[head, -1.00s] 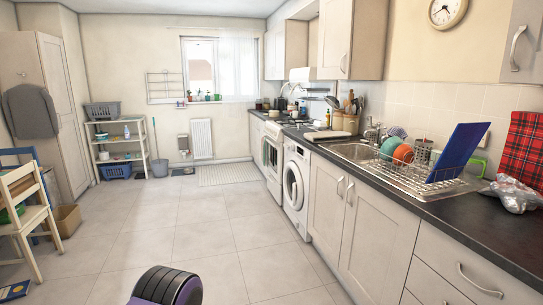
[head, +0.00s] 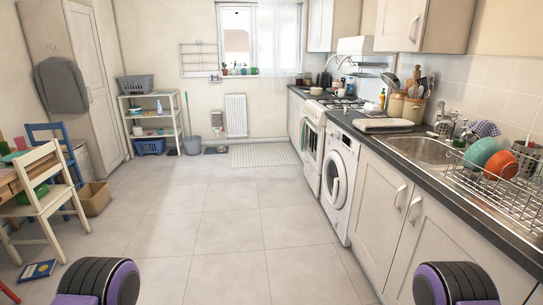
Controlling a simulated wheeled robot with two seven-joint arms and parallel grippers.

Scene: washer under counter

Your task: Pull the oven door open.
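The white oven (head: 311,158) stands under the counter line on the right side of the room, just beyond the washing machine. I see its front at a steep angle, and its door looks shut. A green cloth (head: 304,135) hangs at its front. The hob (head: 338,104) is on top of it. Neither of my grippers shows. Only black and purple parts of my own arms show at the bottom edge, well apart from the oven.
The white washing machine (head: 338,185) stands nearer than the oven, with cream cupboards (head: 378,190) nearer still. The tiled floor (head: 230,215) ahead is clear. A wooden chair (head: 45,195), a cardboard box (head: 94,198) and a book (head: 37,270) are at left.

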